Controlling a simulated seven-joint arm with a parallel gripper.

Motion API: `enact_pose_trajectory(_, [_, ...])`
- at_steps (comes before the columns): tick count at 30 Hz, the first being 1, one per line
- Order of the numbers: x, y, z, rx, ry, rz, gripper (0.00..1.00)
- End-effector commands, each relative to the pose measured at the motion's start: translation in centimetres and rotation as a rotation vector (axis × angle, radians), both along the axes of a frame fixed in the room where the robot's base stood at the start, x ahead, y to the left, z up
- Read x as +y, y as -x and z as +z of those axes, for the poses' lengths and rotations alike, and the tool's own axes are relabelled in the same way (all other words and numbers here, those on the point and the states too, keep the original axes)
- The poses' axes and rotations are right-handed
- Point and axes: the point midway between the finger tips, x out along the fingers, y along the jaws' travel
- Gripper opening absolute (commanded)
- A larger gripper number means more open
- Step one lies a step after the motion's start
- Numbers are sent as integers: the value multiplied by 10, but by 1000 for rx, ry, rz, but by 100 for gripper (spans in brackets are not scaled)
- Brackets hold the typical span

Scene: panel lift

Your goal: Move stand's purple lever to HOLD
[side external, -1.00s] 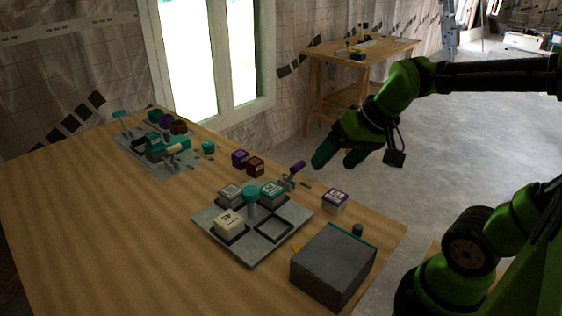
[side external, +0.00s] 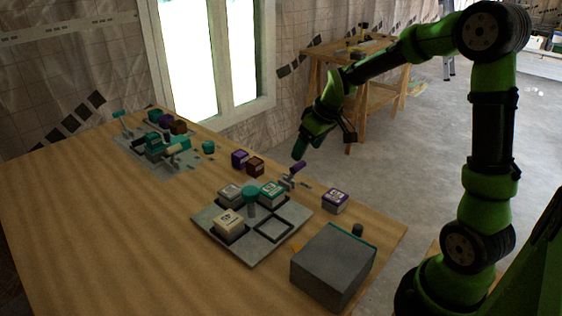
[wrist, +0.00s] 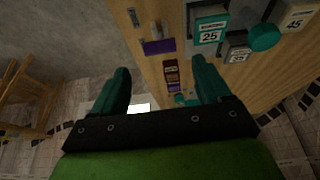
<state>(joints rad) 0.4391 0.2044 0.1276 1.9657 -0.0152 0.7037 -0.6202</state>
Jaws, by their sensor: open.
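The purple lever (side external: 297,168) sits on a small grey mount at the far right edge of the stand, a grey plate (side external: 262,252). In the wrist view the lever (wrist: 160,46) shows as a purple bar between my fingers' directions, beyond the tips. Any HOLD mark is too small to read. My gripper (side external: 300,149) is open and empty, above the lever and apart from it. Its two teal fingers also show in the wrist view (wrist: 161,74).
The plate carries several labelled blocks, including a teal one (side external: 271,193), and a teal knob (side external: 250,192). A purple-topped block (side external: 335,201) and a grey box (side external: 332,265) stand to the right.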

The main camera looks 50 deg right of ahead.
Motion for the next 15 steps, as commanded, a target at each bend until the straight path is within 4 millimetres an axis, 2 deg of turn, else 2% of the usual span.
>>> enact_pose_trajectory(1, [1,-4,-13,5,-2,2,77])
enact_pose_trajectory(9, [1,-26,-64,4,-2,0,77])
enact_pose_trajectory(15, [0,-36,-87,1,-1,0,77])
